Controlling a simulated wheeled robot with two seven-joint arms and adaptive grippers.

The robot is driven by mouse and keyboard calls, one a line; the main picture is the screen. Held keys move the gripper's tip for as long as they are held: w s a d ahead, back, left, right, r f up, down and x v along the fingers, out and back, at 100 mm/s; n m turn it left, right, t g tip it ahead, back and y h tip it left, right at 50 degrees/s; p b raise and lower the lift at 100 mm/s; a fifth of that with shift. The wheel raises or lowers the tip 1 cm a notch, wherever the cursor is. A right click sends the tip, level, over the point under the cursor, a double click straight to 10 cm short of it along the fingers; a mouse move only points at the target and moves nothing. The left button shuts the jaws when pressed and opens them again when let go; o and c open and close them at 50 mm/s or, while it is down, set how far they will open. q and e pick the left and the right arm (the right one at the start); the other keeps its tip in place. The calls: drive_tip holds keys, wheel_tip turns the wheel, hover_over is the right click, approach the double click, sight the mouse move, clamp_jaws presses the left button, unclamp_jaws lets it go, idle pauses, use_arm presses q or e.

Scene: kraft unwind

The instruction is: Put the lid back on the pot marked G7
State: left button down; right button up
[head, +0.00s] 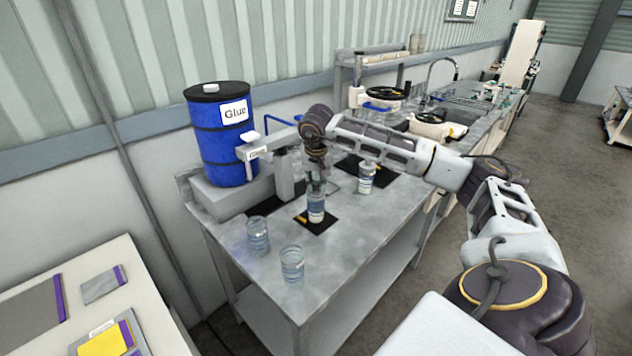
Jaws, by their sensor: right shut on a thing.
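My right gripper (316,178) points down over a pot with a blue and white label (316,208) that stands upright on a black mat (317,226). It is shut on a small greyish piece at the pot's top, which looks like a lid. I cannot tell whether that piece touches the rim. Another labelled pot (366,178) stands behind to the right on a second black mat. Two clear bluish pots (258,236) (292,264) stand at the front of the table. The G7 marking is too small to read on any pot. My left gripper is out of view.
A blue glue drum (222,135) stands on a raised block at the back left of the metal table (345,240). A grey dispenser (285,172) stands close left of my right gripper. A small orange item (301,218) lies beside the pot. The table's front right is clear.

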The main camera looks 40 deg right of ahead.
drive_tip(key=o, duration=0.8)
drive_tip(key=shift+o, duration=0.5)
drive_tip(key=o, duration=0.4)
drive_tip(key=shift+r+p, duration=2.65)
drive_tip(key=shift+r, duration=0.85)
clamp_jaws()
